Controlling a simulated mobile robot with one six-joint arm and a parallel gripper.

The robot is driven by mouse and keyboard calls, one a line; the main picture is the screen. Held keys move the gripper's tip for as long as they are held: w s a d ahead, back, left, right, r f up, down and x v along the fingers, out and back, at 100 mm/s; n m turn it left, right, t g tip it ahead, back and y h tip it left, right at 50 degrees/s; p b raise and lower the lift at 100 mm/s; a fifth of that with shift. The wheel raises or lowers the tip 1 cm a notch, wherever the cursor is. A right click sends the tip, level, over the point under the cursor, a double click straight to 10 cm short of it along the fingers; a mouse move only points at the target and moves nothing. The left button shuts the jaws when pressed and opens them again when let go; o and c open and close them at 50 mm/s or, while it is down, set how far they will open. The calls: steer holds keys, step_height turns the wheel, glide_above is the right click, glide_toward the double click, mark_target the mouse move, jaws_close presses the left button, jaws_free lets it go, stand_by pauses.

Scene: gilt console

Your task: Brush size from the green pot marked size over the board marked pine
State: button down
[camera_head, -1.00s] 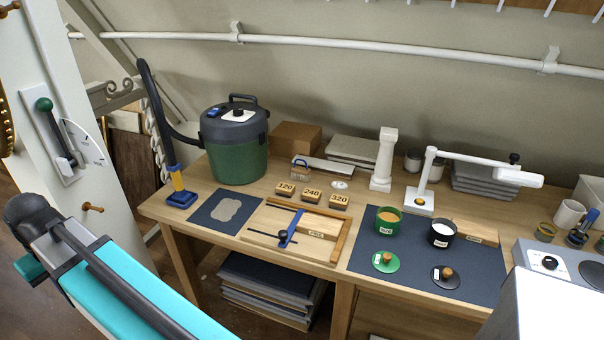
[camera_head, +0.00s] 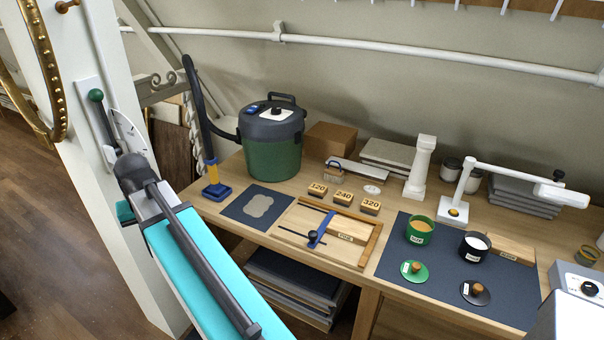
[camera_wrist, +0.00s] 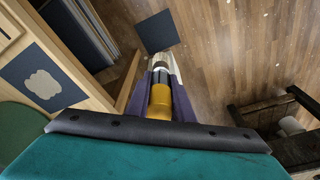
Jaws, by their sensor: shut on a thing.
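In the wrist view my gripper (camera_wrist: 162,82) is shut on a brush (camera_wrist: 160,98) with a yellow handle, a dark band and a pale metal part, held over the floor beside the bench. The gripper is out of the head view. The green pot (camera_head: 420,231) stands open on the dark mat, with orange-tan contents and a white label too small to read. One wooden board (camera_head: 346,238) lies in a wooden frame (camera_head: 374,243).
A black pot (camera_head: 474,246) with white contents stands right of the green one. A green lid (camera_head: 414,271) and a black lid (camera_head: 475,292) lie in front. A green vacuum (camera_head: 271,140) and numbered blocks (camera_head: 343,197) stand further left. A white post (camera_head: 65,130) rises beside the bench.

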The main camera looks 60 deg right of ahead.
steer(key=s+d+r+m+g+h+p, duration=0.1)
steer(key=s+d+m, duration=0.45)
steer(key=d, duration=0.65)
steer(key=s+d+m+h+p, duration=0.1)
steer(key=s+d+m, duration=0.45)
steer(key=d, duration=0.75)
steer(key=s+d+r+m+g+h+p, duration=0.15)
steer(key=s+d+m, duration=0.25)
steer(key=s+d, duration=0.55)
steer(key=s+d+m+g+p, duration=0.1)
steer(key=s+d+m, duration=0.4)
steer(key=s, duration=0.6)
steer(key=s+d+r+m+g+y+p, duration=0.1)
steer(key=s+d+m, duration=0.3)
steer(key=s+d, duration=0.5)
steer(key=s+d+m+g+p, duration=0.1)
steer(key=s+d+m, duration=0.4)
steer(key=s, duration=0.9)
steer(key=d+g, duration=0.1)
steer(key=d, duration=0.2)
steer(key=shift+r+m, duration=0.3)
steer(key=shift+r, duration=0.1)
steer(key=shift+a+g+y, duration=0.1)
steer(key=shift+g+y, duration=0.15)
step_height(320, 180, down, 6)
steer(key=b, duration=0.2)
steer(key=shift+w, duration=0.1)
steer(key=shift+f+b, duration=0.65)
steer(key=shift+f, duration=0.05)
